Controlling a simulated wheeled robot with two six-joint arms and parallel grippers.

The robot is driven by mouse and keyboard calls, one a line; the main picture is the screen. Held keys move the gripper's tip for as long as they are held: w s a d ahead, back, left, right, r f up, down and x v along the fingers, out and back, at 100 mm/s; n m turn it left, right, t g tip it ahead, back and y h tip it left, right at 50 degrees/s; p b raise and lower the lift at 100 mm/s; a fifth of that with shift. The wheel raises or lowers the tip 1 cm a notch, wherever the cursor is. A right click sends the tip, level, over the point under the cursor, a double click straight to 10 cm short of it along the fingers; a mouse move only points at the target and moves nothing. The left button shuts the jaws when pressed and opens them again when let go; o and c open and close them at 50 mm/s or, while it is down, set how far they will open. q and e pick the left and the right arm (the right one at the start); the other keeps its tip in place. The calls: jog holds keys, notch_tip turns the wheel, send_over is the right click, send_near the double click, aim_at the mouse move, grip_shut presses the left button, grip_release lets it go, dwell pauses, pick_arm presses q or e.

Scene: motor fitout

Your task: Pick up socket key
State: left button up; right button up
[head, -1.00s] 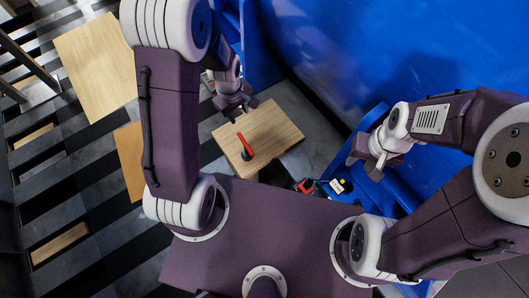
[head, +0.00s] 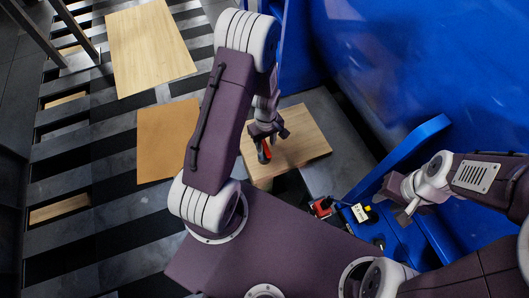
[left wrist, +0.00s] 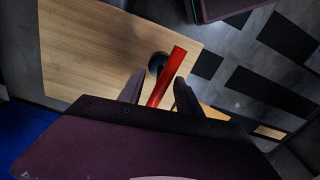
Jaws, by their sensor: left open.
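The socket key has a red handle and a dark round head; it shows at the wooden board (head: 312,150) in the head view (head: 264,153). In the left wrist view the red handle of the socket key (left wrist: 166,76) runs up between my fingers. My left gripper (head: 270,134) is open over the key and partly covers it. In the left wrist view the left gripper's fingers (left wrist: 158,91) stand on either side of the handle, with no grip on it. My right gripper (head: 408,208) hangs at the right, away from the key; its jaw opening is unclear.
A large blue surface fills the upper right. Another wooden board (head: 150,48) and an orange-brown panel (head: 168,142) lie at the left.

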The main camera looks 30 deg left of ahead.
aim_at(265, 155)
pick_arm(q)
jog(key=f+b, duration=0.2)
jog(key=f, duration=0.1)
jog(key=f+b, duration=0.1)
jog(key=f, duration=0.1)
jog(key=shift+s+a+f, duration=0.1)
jog(key=shift+a, duration=0.15)
grip_shut()
dwell(1.0)
